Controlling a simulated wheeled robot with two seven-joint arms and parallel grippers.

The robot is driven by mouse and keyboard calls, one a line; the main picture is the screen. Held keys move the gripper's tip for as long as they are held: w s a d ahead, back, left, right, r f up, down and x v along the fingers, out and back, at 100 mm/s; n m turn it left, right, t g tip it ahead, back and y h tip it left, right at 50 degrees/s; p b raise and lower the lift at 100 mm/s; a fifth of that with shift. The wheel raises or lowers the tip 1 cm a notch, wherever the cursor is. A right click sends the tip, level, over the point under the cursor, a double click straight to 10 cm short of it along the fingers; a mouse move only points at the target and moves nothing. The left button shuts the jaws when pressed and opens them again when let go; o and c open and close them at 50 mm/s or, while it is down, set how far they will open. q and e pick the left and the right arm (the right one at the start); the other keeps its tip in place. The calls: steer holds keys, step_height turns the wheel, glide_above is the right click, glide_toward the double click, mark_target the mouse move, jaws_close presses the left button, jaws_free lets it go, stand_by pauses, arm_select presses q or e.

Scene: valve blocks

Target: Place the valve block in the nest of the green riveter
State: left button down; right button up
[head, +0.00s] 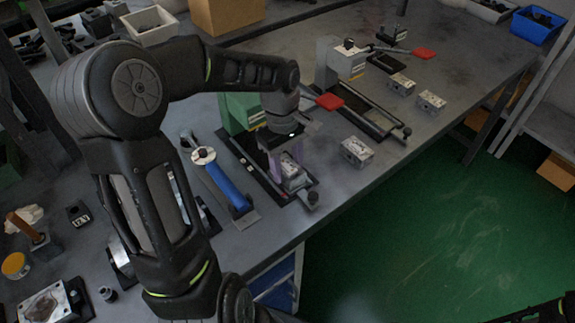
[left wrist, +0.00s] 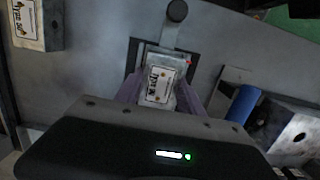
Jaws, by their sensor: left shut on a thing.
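The green riveter (head: 238,112) stands on the bench, its dark base running forward to a black knob (head: 312,198). My left gripper (head: 288,160) points down over the front of this base. Its purple fingers are shut on a grey metal valve block (head: 293,180). In the left wrist view the valve block (left wrist: 160,86) shows its white label between the fingers, over a metal seat at the base's knob end. The block hides most of the nest, and I cannot tell whether it is fully seated.
A blue-handled tool (head: 228,186) lies close left of the riveter. More blocks lie beyond. The bench's front edge is near.

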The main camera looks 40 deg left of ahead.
mark_target(284, 163)
arm_select(q)
steer(key=shift+f+b, duration=0.35)
steer(key=shift+b, duration=0.05)
steer(key=c, duration=1.1)
jaws_free()
steer(key=shift+s, duration=0.1)
steer(key=o, duration=0.3)
steer(key=shift+f, duration=0.1)
steer(key=shift+o, duration=0.4)
steer(key=shift+s+f, duration=0.1)
steer(key=shift+r+p, duration=0.5)
step_height(284, 163, up, 12)
steer(key=a, duration=0.1)
steer(key=shift+w+a, duration=0.25)
steer(key=shift+w, duration=0.15)
